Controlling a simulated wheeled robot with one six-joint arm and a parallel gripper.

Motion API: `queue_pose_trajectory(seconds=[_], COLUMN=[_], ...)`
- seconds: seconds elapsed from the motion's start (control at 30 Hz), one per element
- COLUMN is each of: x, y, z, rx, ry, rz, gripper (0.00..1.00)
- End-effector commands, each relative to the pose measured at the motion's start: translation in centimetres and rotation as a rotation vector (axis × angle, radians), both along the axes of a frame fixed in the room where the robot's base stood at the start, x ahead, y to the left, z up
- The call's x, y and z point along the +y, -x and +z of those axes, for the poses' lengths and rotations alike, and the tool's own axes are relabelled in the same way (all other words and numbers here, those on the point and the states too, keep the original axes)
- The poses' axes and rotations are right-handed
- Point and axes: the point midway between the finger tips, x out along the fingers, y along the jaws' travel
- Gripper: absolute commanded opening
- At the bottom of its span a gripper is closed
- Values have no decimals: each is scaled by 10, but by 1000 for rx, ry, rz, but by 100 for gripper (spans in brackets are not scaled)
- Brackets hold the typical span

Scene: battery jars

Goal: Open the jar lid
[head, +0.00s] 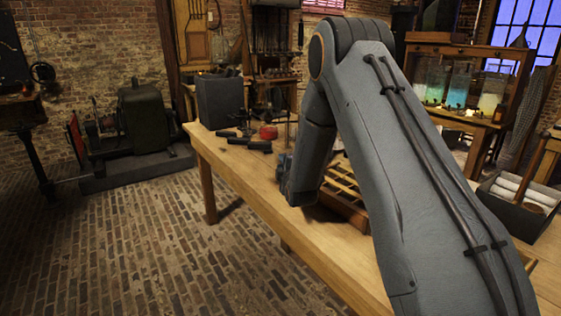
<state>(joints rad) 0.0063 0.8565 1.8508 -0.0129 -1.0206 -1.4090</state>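My arm fills the right middle of the head view, bending down to its wrist over the long wooden table (235,165). My gripper (284,166) is at most partly visible at the wrist, above the table; its fingers cannot be made out. No jar with a lid can be made out near it. Several glass jars (461,88) with glowing, bluish and pale contents stand in a wooden-framed case (470,51) at the back right, well apart from my gripper. Whether they have lids is too small to tell. My arm hides part of the table.
On the table are a dark box (219,100), a small red object (268,132), dark cylindrical pieces (259,146) and a compartmented wooden tray (344,195) partly behind my arm. A dark bin (515,208) with white rolls stands at the right. Brick floor (150,240) is clear at the left.

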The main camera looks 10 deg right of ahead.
Motion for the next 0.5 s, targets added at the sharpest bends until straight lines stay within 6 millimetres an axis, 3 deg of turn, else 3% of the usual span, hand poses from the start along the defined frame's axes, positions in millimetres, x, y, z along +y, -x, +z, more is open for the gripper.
queue_pose_trajectory(seconds=[0.2, 0.5], x=[0, 0], y=[-26, -32], z=[-2, -4], rx=[-1, 1], ry=[-1, -1], rz=[0, 0], gripper=[23, 23])
